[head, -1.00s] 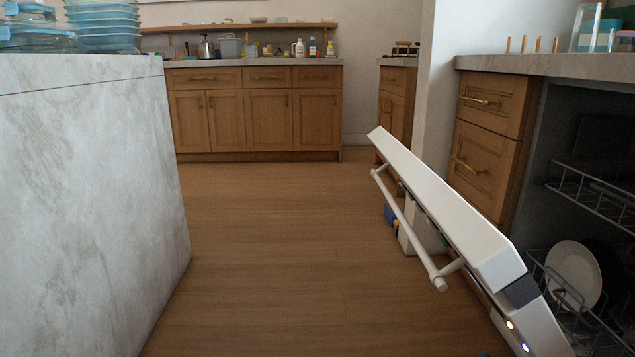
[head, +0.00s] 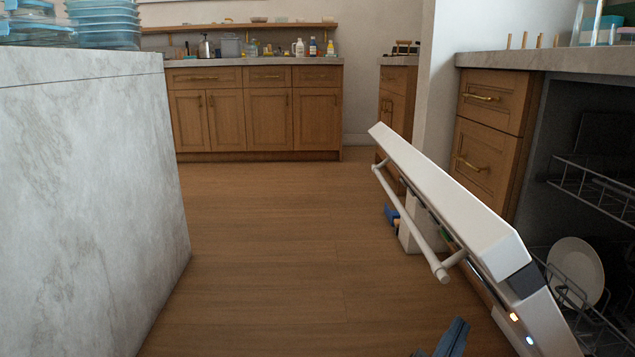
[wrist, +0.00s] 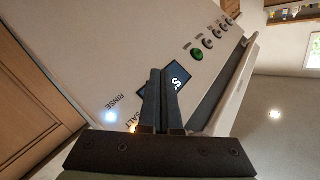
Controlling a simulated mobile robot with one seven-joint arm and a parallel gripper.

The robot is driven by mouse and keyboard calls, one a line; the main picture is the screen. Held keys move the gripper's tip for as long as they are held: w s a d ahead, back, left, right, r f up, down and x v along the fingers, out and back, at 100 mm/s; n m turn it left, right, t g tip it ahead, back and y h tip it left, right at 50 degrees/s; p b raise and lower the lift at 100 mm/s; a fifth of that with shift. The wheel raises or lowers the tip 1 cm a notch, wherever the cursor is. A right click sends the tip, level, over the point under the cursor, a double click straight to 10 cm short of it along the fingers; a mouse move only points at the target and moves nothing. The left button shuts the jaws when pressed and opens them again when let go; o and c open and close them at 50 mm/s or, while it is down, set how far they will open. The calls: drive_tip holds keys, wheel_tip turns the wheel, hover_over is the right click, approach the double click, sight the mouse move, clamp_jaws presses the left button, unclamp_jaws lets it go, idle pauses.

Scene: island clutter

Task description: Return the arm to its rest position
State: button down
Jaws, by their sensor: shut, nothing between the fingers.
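My gripper shows at the bottom edge of the head view (head: 453,338), dark and low in front of the dishwasher door (head: 450,190). In the wrist view its two dark fingers (wrist: 163,82) are together with nothing between them. Behind them is the dishwasher's control panel (wrist: 195,65), with a small display, a green button, several dark buttons and lit RINSE and SALT lights. The door is partly open and tilted, with a long bar handle. I cannot tell from these views whether the fingers touch the panel.
A marble island (head: 90,200) stands at the left, with stacked blue containers (head: 105,25) on top. Dishwasher racks hold a white plate (head: 576,270). A pale bin (head: 411,235) stands on the floor behind the door. The wooden floor (head: 270,260) between is clear.

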drive_tip(key=s+a+r+n+t+y+p, duration=0.1)
drive_tip(key=a+r+n+t+y+p, duration=0.25)
drive_tip(key=a+r+n+y, duration=1.2)
drive_tip(key=s+a+r+m+t+h+p, duration=0.2)
drive_tip(key=s+r+p, duration=0.45)
drive_tip(key=r, duration=1.05)
drive_tip(key=s+a+r+t+h+p, duration=0.1)
drive_tip(key=s+r+t+p, duration=0.3)
drive_tip(key=r+p, duration=0.95)
drive_tip(key=s+a+r+m+t+h+p, duration=0.1)
drive_tip(key=s+r+t+h+p, duration=0.25)
drive_tip(key=r, duration=1.75)
wheel_tip(320, 180, up, 35)
drive_tip(key=w+y+p, duration=0.1)
drive_tip(key=y+p, duration=0.1)
drive_tip(key=p, duration=3.5)
drive_tip(key=shift+a, duration=0.15)
